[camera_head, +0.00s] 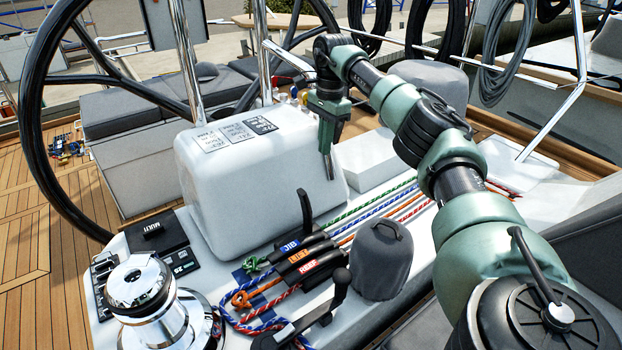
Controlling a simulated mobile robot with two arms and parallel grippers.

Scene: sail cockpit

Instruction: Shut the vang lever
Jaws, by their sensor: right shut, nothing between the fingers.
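A bank of black rope clutches sits on the white cockpit console. One black lever (305,208) stands upright at the far end of the bank, in line with the green rope; its label cannot be read, so I cannot confirm it is the vang lever. The other levers lie flat, with a blue JIB label (290,246), an orange label (299,256) and a red REEF label (308,267). My right gripper (329,172) is shut and empty, pointing down above and beyond the upright lever, apart from it. My left gripper is out of view.
A large white box housing (250,175) stands close left of my right gripper. A chrome winch (145,295), a grey-covered winch (382,262) and a black handle (338,290) stand nearer. Coloured ropes (385,205) run behind the clutches. A steering wheel (40,130) stands left.

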